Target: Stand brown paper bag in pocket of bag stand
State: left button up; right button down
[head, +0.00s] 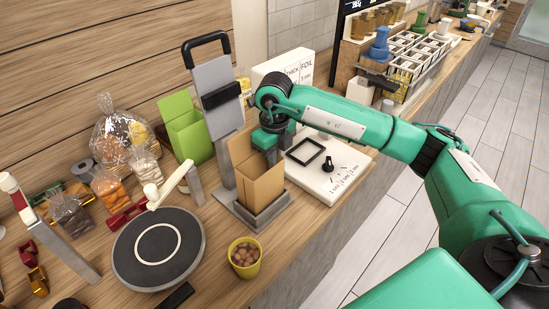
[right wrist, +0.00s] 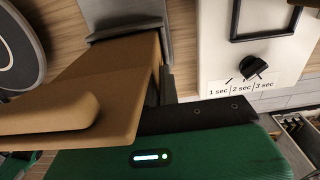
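The brown paper bag (head: 262,190) stands open and upright at the foot of the grey bag stand (head: 213,75), its bottom inside the low grey pocket (head: 285,208). In the right wrist view the bag (right wrist: 95,85) fills the left and middle, with the grey stand (right wrist: 125,15) beyond it. My right gripper (head: 267,139) is at the bag's upper rim, its dark fingers overlapping the bag's top edge. The fingertips are hidden, so I cannot tell whether they are closed on the paper. My left gripper is not in view.
A white sealer box with a dial (head: 335,175) stands right of the bag. A yellow cup (head: 244,258) is in front, and a round dark turntable (head: 158,248) is to the left. A green bag (head: 184,130) and wrapped goods stand behind.

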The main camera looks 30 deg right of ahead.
jog(key=shift+f+b, duration=0.25)
jog(key=shift+b, duration=0.1)
dwell(0.6)
jog(key=c, duration=1.6)
grip_release()
jog(key=shift+o, duration=0.2)
jog(key=o, duration=0.6)
jog(key=shift+c, duration=0.2)
jog(key=shift+r, duration=0.15)
notch_tip(320, 180, up, 12)
jog(key=shift+f+b, duration=0.2)
jog(key=shift+b, duration=0.75)
jog(key=shift+r, duration=1)
jog(key=shift+f, duration=0.1)
